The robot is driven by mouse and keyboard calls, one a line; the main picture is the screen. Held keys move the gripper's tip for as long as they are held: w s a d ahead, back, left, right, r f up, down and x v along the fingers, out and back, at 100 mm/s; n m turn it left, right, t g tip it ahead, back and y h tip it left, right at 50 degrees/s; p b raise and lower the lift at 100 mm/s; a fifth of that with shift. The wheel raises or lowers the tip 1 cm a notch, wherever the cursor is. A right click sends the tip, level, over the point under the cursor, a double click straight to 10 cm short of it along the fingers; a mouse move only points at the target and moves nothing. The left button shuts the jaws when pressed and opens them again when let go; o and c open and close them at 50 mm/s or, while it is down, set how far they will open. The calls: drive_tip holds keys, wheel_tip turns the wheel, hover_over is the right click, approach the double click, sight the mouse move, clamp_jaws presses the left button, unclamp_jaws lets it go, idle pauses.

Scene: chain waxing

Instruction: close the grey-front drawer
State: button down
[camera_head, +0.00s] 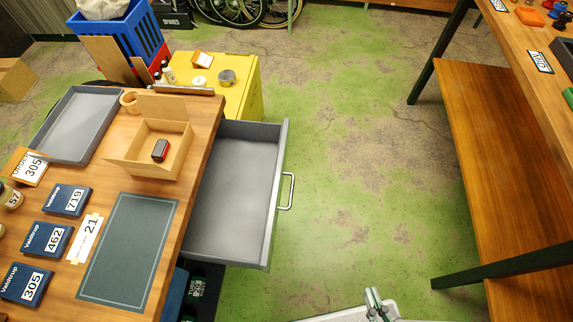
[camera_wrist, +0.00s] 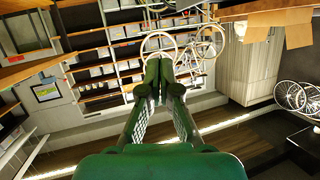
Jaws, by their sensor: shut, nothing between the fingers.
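The grey-front drawer (camera_head: 232,195) stands pulled out from the right side of the wooden workbench (camera_head: 212,110) in the head view. Its inside looks empty. Its front panel (camera_head: 275,205) faces right and carries a pale bar handle (camera_head: 290,191). My gripper (camera_head: 373,294) shows at the bottom edge of the head view, below and to the right of the drawer and apart from it. In the wrist view my green gripper fingers (camera_wrist: 160,72) are together with nothing between them. The drawer does not show in the wrist view.
Green floor (camera_head: 350,180) is clear right of the drawer. A wooden bench (camera_head: 500,190) with dark legs stands at the right. A yellow cabinet (camera_head: 240,90) stands behind the drawer. An open cardboard box (camera_head: 178,165) and a grey tray (camera_head: 78,125) sit on the workbench.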

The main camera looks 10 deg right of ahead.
drive_tip(key=w+a+f+m+g+y, duration=0.3)
drive_tip(key=w+f+m+g, duration=0.3)
drive_tip(key=w+f+m, duration=0.9)
drive_tip(key=w+r+m+g+y, duration=0.3)
drive_tip(key=w+r, duration=0.1)
drive_tip(key=w, duration=0.5)
drive_tip(key=w+r+m+g+y, duration=0.2)
drive_tip(key=w+r+g+y, duration=0.15)
drive_tip(key=w, duration=0.45)
drive_tip(key=w+x, duration=0.1)
drive_tip(key=x, duration=0.9)
drive_tip(key=shift+t+h, duration=0.35)
drive_tip(key=shift+t, duration=0.1)
drive_tip(key=shift+a, duration=0.15)
drive_tip(key=w+a, duration=0.2)
drive_tip(key=a, duration=0.5)
drive_tip(key=w+a, duration=0.3)
drive_tip(key=a, duration=0.5)
drive_tip(key=w+a, duration=0.2)
drive_tip(key=a, duration=0.6)
drive_tip(key=shift+w, duration=0.25)
drive_tip(key=shift+w+a, duration=0.1)
drive_tip(key=shift+a, duration=0.1)
